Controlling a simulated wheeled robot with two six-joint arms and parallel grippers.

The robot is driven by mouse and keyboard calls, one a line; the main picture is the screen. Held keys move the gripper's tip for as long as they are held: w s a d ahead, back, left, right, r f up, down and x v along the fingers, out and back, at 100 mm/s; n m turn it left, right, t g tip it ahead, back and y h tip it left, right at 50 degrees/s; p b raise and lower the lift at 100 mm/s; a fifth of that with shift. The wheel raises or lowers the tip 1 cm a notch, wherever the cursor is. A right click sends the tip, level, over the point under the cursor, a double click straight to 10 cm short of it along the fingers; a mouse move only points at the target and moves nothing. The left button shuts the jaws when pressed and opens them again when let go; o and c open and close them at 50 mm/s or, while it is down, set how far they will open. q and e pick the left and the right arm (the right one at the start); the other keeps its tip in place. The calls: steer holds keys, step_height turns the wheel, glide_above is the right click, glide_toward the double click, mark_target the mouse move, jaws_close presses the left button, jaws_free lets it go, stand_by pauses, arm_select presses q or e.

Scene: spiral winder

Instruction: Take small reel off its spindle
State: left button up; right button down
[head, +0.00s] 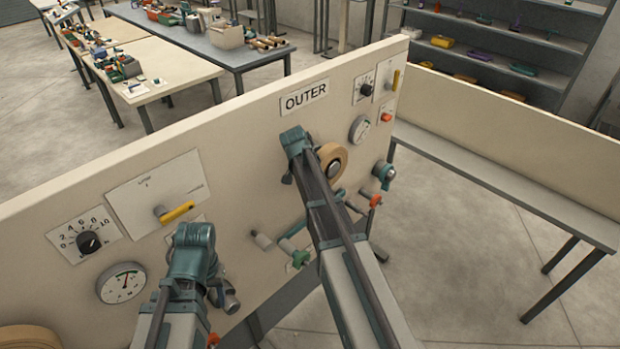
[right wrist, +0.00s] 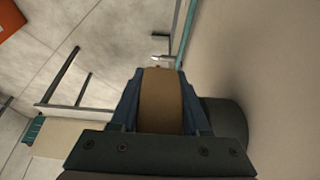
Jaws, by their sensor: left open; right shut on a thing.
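The small reel (head: 331,158), a tan disc with a grey centre, is at the panel below the OUTER sign, partly hidden by my right arm. In the right wrist view, my right gripper (right wrist: 160,100) is shut on the brown rim of the reel (right wrist: 161,98), a finger on each side. A dark round part (right wrist: 226,118) shows between the reel and the pale panel; I cannot tell whether it is the spindle. How far the reel sits on its spindle is hidden. My left gripper (head: 216,290) is open and low at the panel's left part, its fingers mostly hidden.
The cream panel (head: 250,130) carries dials, gauges (head: 122,283), yellow handles (head: 178,211) and several protruding knobs and pegs (head: 296,252) near my arms. A larger tan reel (head: 30,338) is at the lower left. A bench (head: 500,190) stands to the right.

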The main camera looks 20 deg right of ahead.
steer(key=s+d, duration=0.3)
steer(key=s, duration=0.5)
steer(key=s+d+r+p, duration=0.1)
steer(key=s+d, duration=0.2)
steer(key=s, duration=0.5)
steer(key=shift+d, duration=0.35)
steer(key=shift+s, duration=0.1)
